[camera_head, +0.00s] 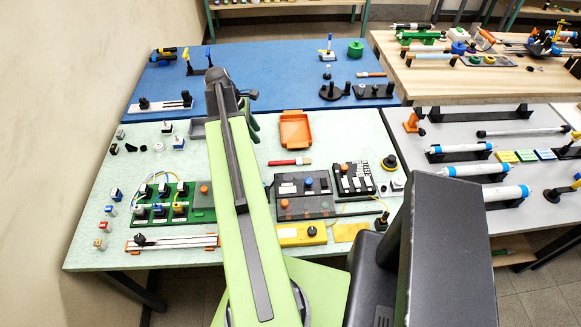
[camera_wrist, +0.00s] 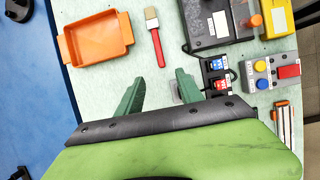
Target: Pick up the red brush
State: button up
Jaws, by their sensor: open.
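The red brush (camera_head: 290,161) lies flat on the pale green table, just in front of the orange tray. In the wrist view the brush (camera_wrist: 159,47) has a red handle pointing toward my gripper and pale bristles pointing away. My gripper (camera_wrist: 158,84) has its two green fingers apart with nothing between them. The brush handle's end lies a little beyond the fingertips, not between them. In the head view my arm hides most of the gripper (camera_head: 252,122), which is left of the brush.
The orange tray (camera_wrist: 97,39) sits close to the brush. A dark grey box (camera_wrist: 216,22) stands on its other side. Switch boxes with red and blue buttons (camera_wrist: 219,75) and a grey button box (camera_wrist: 262,73) are nearby. A blue table (camera_head: 270,75) adjoins behind.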

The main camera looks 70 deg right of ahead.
jog(key=s+d, duration=0.1)
jog(key=s, duration=0.1)
jog(key=b, duration=1.1)
send_near(284, 161)
notch_tip(284, 161, down, 2)
jog(key=shift+s+f, duration=0.15)
jog(key=shift+f, duration=0.1)
jog(key=shift+s+d+f+b, duration=0.1)
jog(key=shift+s+f+b, duration=0.1)
jog(key=shift+f+b, duration=0.1)
jog(key=shift+r, duration=0.1)
jog(key=b+x, duration=0.4)
jog(key=x, duration=0.1)
jog(key=shift+s+b, duration=0.2)
jog(key=shift+b, duration=0.2)
jog(key=shift+c, duration=0.4)
grip_shut()
